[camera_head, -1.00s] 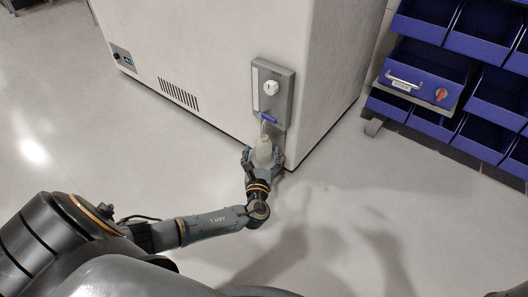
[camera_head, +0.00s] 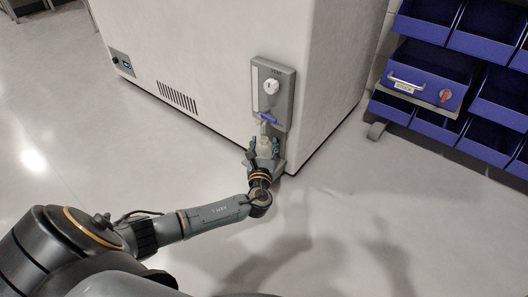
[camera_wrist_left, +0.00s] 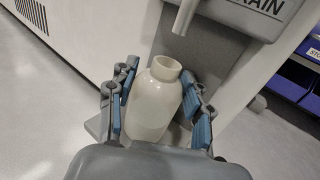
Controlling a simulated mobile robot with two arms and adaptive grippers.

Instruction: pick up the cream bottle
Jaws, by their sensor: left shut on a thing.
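The cream bottle (camera_wrist_left: 154,104) stands between the blue-padded fingers of my left gripper (camera_wrist_left: 160,112) in the left wrist view, its open mouth facing up. My left gripper (camera_head: 264,150) is shut on the bottle in the head view, where the bottle (camera_head: 263,144) shows small between the fingers. The bottle is below a grey spout (camera_wrist_left: 185,17) on the panel. A grey ledge (camera_wrist_left: 97,126) shows beside and below it. The gripper's palm hides the near lower part of the bottle. My right gripper is not in view.
A grey panel (camera_head: 285,99) with a white knob (camera_head: 271,87) and a blue lever (camera_head: 268,118) is fixed to a large white cabinet (camera_head: 210,55). Blue bins (camera_head: 490,98) stand on a rack at the right. The floor (camera_head: 350,220) in front is clear.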

